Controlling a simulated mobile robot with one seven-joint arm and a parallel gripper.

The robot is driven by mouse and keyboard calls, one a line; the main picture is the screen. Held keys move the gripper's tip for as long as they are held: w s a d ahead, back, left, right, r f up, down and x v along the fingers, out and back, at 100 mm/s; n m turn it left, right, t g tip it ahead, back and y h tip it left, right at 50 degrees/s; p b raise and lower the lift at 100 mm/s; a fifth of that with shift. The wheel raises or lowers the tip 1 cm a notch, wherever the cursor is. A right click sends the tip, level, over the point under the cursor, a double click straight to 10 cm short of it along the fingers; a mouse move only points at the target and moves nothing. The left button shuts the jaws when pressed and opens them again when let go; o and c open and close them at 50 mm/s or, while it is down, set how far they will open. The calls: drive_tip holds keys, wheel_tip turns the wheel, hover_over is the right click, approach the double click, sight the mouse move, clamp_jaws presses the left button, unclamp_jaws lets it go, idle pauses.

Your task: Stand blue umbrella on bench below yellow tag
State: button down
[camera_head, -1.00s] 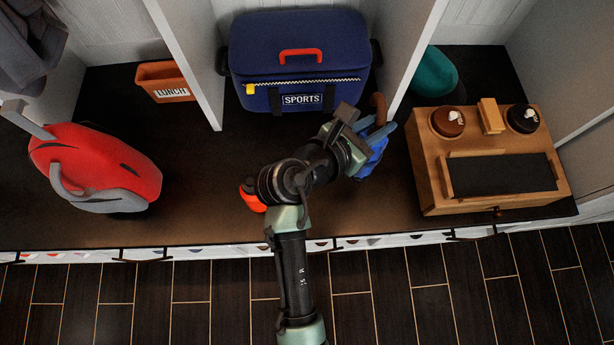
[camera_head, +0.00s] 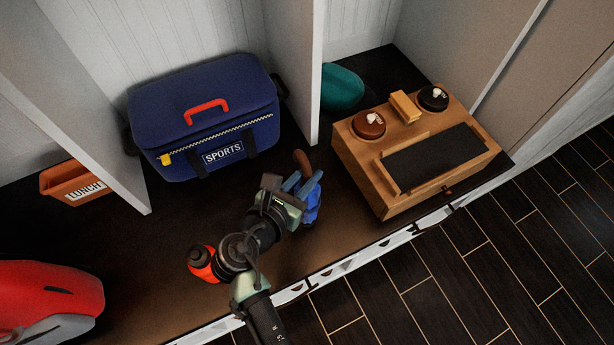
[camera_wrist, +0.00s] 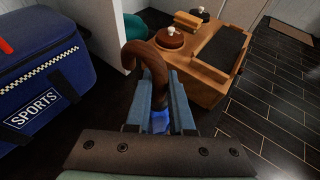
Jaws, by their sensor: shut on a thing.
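The blue umbrella (camera_head: 312,207) has a brown hooked handle (camera_head: 302,163) at its top and blue folds below. My gripper (camera_head: 303,186) is shut on it near the base of the handle. In the wrist view the brown hook (camera_wrist: 150,62) rises between the two blue-grey fingers of my gripper (camera_wrist: 160,95), and a bit of the blue canopy (camera_wrist: 163,122) shows between them. The umbrella looks roughly upright over the dark bench (camera_head: 170,235); I cannot tell whether its tip touches the bench. No yellow tag for a bench place is clear in view.
A blue SPORTS bag (camera_head: 205,110) with a small yellow zip pull stands left of the divider (camera_head: 292,60). A wooden box (camera_head: 365,165) is at right, a teal item (camera_head: 342,88) behind. A red bottle (camera_head: 203,263), orange LUNCH bin (camera_head: 75,182) and red bag (camera_head: 45,295) are left.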

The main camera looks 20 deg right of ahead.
drive_tip(key=c, duration=0.8)
unclamp_jaws()
drive_tip(key=shift+f, duration=0.15)
